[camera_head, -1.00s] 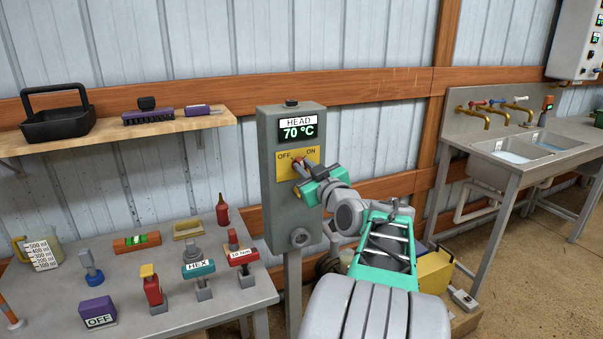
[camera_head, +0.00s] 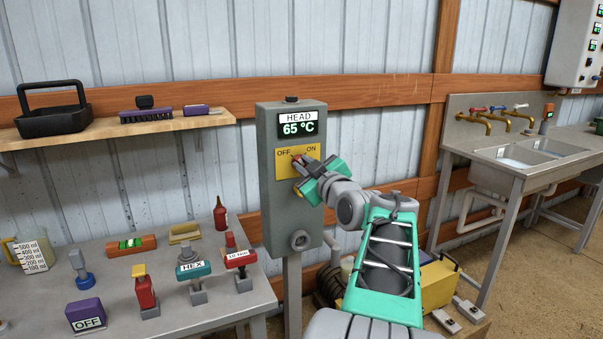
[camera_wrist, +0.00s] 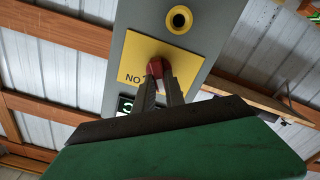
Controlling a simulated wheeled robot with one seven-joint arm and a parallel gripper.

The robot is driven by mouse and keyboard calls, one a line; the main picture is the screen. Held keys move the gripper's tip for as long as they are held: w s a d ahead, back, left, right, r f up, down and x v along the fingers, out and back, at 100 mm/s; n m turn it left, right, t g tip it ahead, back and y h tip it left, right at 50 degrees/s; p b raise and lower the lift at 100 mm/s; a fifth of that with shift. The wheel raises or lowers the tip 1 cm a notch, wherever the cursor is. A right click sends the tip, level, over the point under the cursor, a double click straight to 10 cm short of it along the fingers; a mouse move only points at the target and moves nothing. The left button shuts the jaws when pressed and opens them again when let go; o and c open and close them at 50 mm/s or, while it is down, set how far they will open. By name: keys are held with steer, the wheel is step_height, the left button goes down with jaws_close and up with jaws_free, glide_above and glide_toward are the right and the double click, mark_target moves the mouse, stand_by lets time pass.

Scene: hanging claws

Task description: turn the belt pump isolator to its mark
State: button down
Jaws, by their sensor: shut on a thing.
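The isolator is a small red knob (camera_head: 297,157) on a yellow plate (camera_head: 283,170) marked OFF at left and ON at right. The plate is on the front of a grey post-mounted box (camera_head: 292,218). My gripper (camera_head: 302,164) reaches it from the right and is shut on the knob. In the wrist view the knob (camera_wrist: 157,67) shows between the two grey fingertips (camera_wrist: 163,82), with "ON" upside down beside it. The fingers hide part of the knob and plate, and I cannot tell exactly where the knob points.
A display (camera_head: 298,124) on the box, labelled HEAD, reads 65 °C. A grey bench (camera_head: 215,300) with several tools stands at left, under a wooden shelf (camera_head: 190,122). A steel sink (camera_head: 525,152) is at right. A yellow case (camera_head: 440,284) sits low behind my arm.

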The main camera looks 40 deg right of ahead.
steer(key=shift+f+n+b, duration=0.35)
steer(key=shift+n+b, duration=0.65)
steer(key=shift+b, duration=0.75)
steer(key=c, duration=1.1)
jaws_free()
steer(key=shift+r, duration=0.3)
steer(key=b+v, duration=0.4)
steer(key=v, duration=0.2)
